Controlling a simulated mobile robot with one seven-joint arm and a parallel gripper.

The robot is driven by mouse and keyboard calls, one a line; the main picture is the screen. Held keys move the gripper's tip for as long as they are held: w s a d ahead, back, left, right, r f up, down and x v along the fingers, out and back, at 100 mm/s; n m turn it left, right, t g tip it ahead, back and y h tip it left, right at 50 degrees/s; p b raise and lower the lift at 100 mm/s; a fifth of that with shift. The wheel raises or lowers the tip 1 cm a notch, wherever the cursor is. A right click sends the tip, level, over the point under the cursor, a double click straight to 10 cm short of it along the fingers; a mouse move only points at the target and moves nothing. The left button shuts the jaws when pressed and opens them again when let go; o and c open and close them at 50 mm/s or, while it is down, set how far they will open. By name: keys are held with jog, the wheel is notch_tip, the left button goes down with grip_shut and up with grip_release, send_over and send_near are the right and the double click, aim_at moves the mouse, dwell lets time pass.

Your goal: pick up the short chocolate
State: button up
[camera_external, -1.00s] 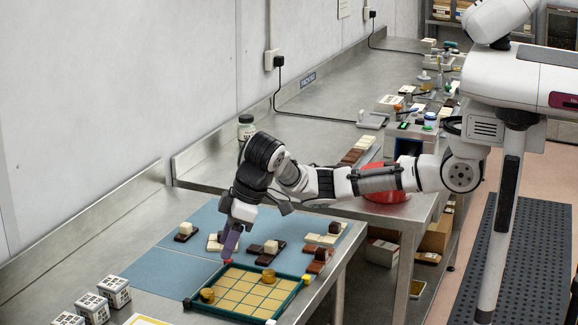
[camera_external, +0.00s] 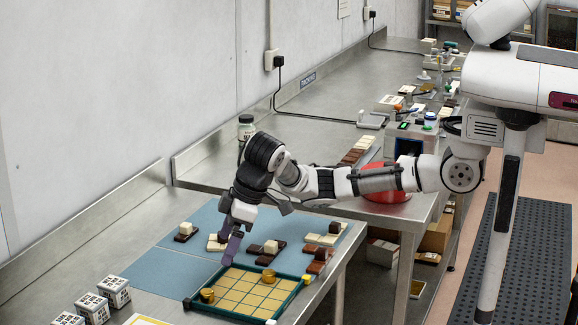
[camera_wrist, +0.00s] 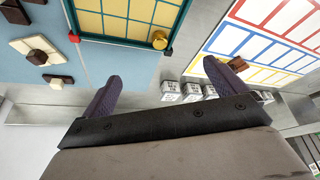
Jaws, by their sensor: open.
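I cannot tell which is the short chocolate. My gripper (camera_external: 229,259) is open above the mat near the tray corner. In the wrist view, its fingers (camera_wrist: 162,72) are apart with nothing between them, and a cream chocolate with a dark cube (camera_wrist: 34,48) lies at left.
A green-rimmed tray (camera_external: 193,306) with a yellow grid and gold round pieces (camera_external: 207,295) stands in front of the mat. White printed cubes (camera_external: 115,291) stand at front left. A red-and-blue lined sheet (camera_wrist: 235,42) shows in the wrist view. The wall is behind.

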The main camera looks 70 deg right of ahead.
jog(key=m+h+b, duration=0.2)
jog(key=m+b, duration=0.4)
jog(key=b, duration=0.2)
send_near(183, 224)
jog(key=p+x, duration=0.2)
jog(key=x, duration=0.2)
jog(key=shift+w+f, duration=0.1)
jog(key=shift+f, duration=0.15)
jog(key=shift+p+x, duration=1.15)
jog(key=shift+x, duration=1.65)
jog(key=shift+d+t, duration=0.1)
jog(key=shift+t, duration=0.2)
jog(key=c, duration=1.2)
jog(key=shift+r, duration=0.1)
